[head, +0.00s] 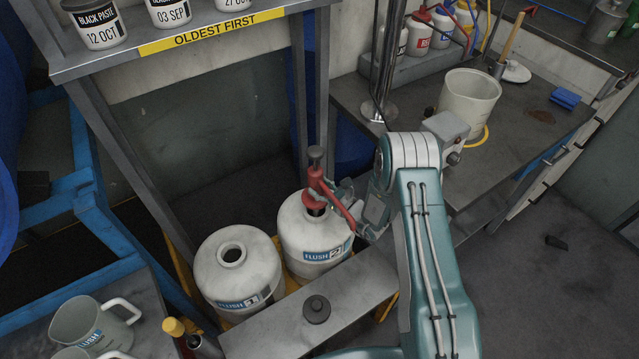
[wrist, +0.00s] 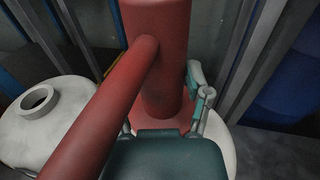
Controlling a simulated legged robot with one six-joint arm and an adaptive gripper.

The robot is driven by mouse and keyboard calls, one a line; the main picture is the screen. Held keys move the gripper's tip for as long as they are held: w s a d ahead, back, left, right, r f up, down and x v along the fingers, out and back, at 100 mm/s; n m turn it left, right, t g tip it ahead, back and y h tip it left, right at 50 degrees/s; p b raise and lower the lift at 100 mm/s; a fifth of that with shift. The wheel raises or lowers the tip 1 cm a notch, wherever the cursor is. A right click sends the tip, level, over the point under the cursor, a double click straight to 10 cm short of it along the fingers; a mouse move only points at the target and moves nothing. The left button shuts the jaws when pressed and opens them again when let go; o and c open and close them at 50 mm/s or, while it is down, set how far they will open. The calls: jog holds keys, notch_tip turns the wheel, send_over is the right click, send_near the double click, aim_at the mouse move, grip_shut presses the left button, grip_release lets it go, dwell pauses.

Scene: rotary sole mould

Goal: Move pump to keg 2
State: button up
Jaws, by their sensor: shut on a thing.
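The red pump (head: 316,187) with a dark top knob stands upright at the mouth of keg 2 (head: 312,262), a white keg labelled FLUSH 2. A dark part of the mouth shows beside its base, and I cannot tell whether it is fully seated. My gripper (head: 338,192) is shut on the pump from the right. In the wrist view the pump body (wrist: 158,75) fills the middle, with one finger behind its right side. Keg 1 (head: 237,272), labelled FLUSH 1, stands to the left with its neck open and empty.
A black cap (head: 316,309) lies on the grey ledge (head: 270,336) before the kegs. A shelf with paste tubs (head: 100,28) overhangs at upper left. White jugs (head: 92,325) stand at lower left. A bench (head: 470,170) with a bucket (head: 469,100) is at right.

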aim_at(326, 204)
jog(key=shift+f, duration=2.85)
jog(key=o, duration=1.4)
jog(key=v, duration=1.1)
jog(key=shift+s+d+f, duration=0.1)
jog(key=shift+s+d, duration=0.1)
jog(key=shift+d, duration=0.1)
jog(key=shift+s, duration=0.15)
